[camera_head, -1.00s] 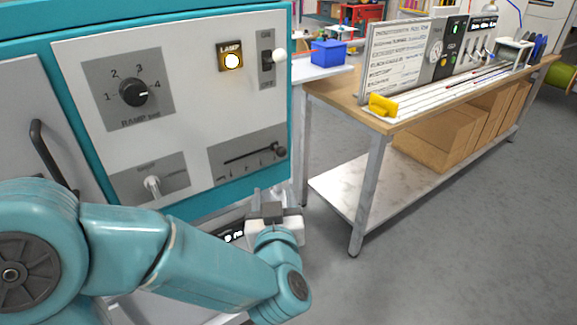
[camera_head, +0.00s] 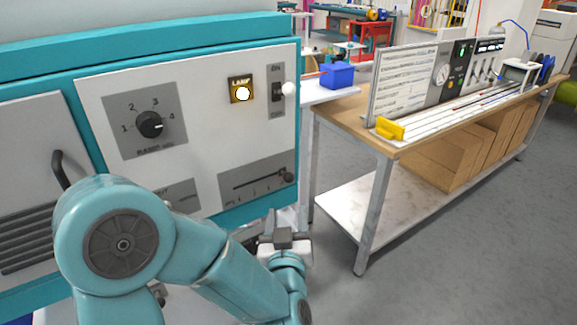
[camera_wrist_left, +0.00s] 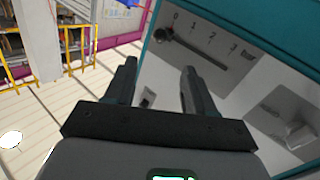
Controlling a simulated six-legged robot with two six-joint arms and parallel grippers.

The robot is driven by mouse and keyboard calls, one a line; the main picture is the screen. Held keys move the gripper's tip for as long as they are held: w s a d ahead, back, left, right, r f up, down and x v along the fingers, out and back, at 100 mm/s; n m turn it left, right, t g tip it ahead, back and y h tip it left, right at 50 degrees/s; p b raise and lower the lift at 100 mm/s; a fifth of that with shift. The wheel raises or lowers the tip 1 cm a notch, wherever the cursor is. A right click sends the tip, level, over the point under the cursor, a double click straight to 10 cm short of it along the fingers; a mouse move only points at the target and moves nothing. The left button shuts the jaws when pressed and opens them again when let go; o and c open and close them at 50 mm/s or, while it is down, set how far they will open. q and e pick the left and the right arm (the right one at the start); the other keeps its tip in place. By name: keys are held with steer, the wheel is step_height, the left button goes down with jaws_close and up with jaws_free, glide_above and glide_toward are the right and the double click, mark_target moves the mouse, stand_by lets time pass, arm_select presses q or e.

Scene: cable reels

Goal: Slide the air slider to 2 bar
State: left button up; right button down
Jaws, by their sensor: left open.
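The air slider (camera_head: 262,181) is a dark slot with a scale at the lower right of the machine's light panel. Its dark round knob (camera_head: 288,177) stands at the right end of the slot in the head view. The left wrist view shows the scale with marks 0 to 3 and "bar"; the knob (camera_wrist_left: 165,34) is at the 0 end. My left gripper (camera_head: 284,226) is below the slider in the head view, apart from the knob. In the wrist view its two fingers (camera_wrist_left: 159,68) are open with nothing between them. My right gripper is out of view.
The panel also carries a rotary dial (camera_head: 150,125), a lit lamp (camera_head: 242,93) and an on/off switch (camera_head: 278,92). My left arm hides the panel's lower left. A workbench (camera_head: 395,150) stands to the right, with open floor in front of it.

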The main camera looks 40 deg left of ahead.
mark_target(289, 181)
arm_select(q)
steer(key=p+x, duration=0.7)
steer(key=x, duration=0.5)
steer(key=shift+w+a+f, duration=0.1)
steer(key=shift+w+a, duration=0.05)
steer(key=shift+w, duration=0.1)
jaws_close()
